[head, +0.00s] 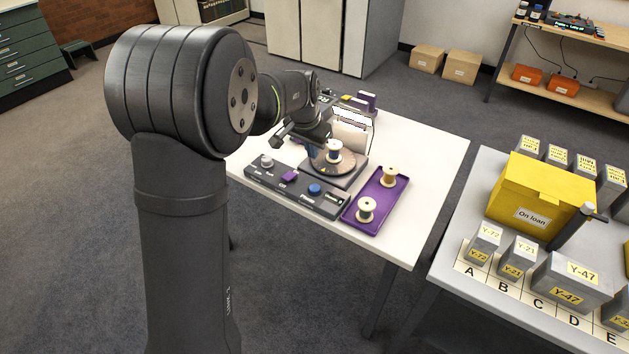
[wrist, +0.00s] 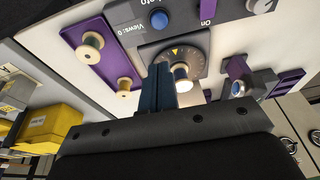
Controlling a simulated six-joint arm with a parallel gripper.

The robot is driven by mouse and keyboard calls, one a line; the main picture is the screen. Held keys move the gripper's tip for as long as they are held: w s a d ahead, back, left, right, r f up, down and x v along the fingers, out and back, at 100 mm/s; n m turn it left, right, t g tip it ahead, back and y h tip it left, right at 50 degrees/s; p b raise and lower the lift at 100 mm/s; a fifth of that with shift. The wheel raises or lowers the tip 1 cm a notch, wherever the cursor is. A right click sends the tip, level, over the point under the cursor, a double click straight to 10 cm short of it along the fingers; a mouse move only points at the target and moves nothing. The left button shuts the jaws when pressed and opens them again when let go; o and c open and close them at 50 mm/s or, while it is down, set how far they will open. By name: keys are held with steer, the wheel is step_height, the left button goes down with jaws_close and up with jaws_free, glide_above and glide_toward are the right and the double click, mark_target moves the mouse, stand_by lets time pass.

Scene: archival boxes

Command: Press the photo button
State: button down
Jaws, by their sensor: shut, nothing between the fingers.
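The photo button is a round blue cap (head: 314,189) on the dark control panel (head: 277,186) along the table's near edge. In the wrist view the blue button (wrist: 160,20) sits near the top, beside the "Photo" label and a "Views: 0" readout. My gripper (wrist: 163,68) is shut and empty, its dark blue fingers apart from the button in that view. In the head view my gripper (head: 312,150) hangs over the back left of the turntable, behind the panel, and my arm partly hides it.
A spool (head: 333,152) stands on the turntable (head: 336,162). A purple tray (head: 376,198) right of the panel holds two spools. The panel also bears a purple switch (head: 289,176) and a grey knob (head: 267,161). A second table with a yellow box (head: 538,190) stands at right.

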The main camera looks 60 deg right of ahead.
steer(key=shift+f, duration=0.1)
glide_toward(314, 189)
steer(key=d+f, duration=0.2)
steer(key=f, duration=0.1)
steer(key=d+f, duration=0.1)
steer(key=f, duration=0.1)
steer(key=shift+w, duration=0.1)
steer(key=shift+a+f, duration=0.1)
steer(key=shift+f, duration=0.6)
steer(key=shift+f, duration=0.1)
steer(key=shift+a+f, duration=0.2)
steer(key=shift+f, duration=0.9)
steer(key=r, duration=0.4)
steer(key=shift+d+r, duration=0.2)
steer(key=shift+d, duration=0.15)
steer(key=v, duration=1)
steer(key=shift+r, duration=0.3)
